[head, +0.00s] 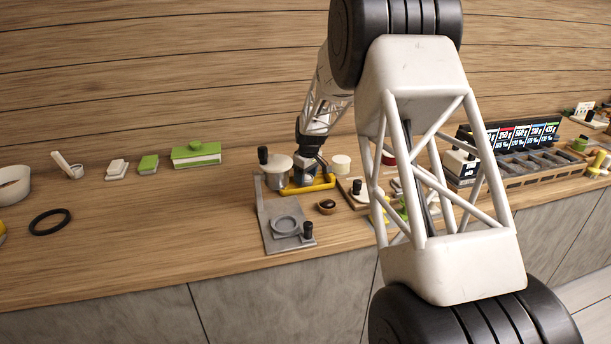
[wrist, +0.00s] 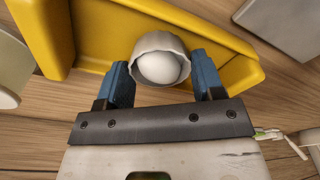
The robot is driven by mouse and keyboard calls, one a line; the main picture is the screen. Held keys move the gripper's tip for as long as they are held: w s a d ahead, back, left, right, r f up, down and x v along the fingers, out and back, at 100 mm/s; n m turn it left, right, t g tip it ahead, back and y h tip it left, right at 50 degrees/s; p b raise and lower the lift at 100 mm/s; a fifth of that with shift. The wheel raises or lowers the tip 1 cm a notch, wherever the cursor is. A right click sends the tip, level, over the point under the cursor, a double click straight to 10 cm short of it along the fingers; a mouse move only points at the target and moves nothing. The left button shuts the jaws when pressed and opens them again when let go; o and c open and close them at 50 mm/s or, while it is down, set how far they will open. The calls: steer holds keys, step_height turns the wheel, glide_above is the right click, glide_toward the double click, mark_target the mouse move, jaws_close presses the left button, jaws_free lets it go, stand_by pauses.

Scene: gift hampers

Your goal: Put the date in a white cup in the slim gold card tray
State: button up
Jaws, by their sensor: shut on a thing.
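My gripper (wrist: 163,80) is shut on a small pale fluted cup (wrist: 142,44), with one blue finger on each side. A smooth white, egg-like piece (wrist: 160,68) sits in the cup; it does not look like a brown date. The slim gold-yellow tray (wrist: 95,25) lies beneath the cup in the wrist view. I cannot tell whether the cup touches it. In the head view my gripper (head: 309,172) is low over the yellow tray (head: 318,186), and the held cup is hard to make out.
A small brown cup with a dark piece (head: 327,206) stands in front of the tray. A grey plate with a ring (head: 285,228) lies front left, and a pale lidded pot (head: 279,167) stands left. A white round block (head: 341,163) is behind.

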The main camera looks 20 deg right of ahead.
mark_target(309, 177)
steer(key=o, duration=0.6)
steer(key=r, duration=0.8)
steer(key=s+r, duration=0.1)
steer(key=r, duration=0.3)
steer(key=shift+s+d+r, duration=0.1)
steer(key=shift+d, duration=0.3)
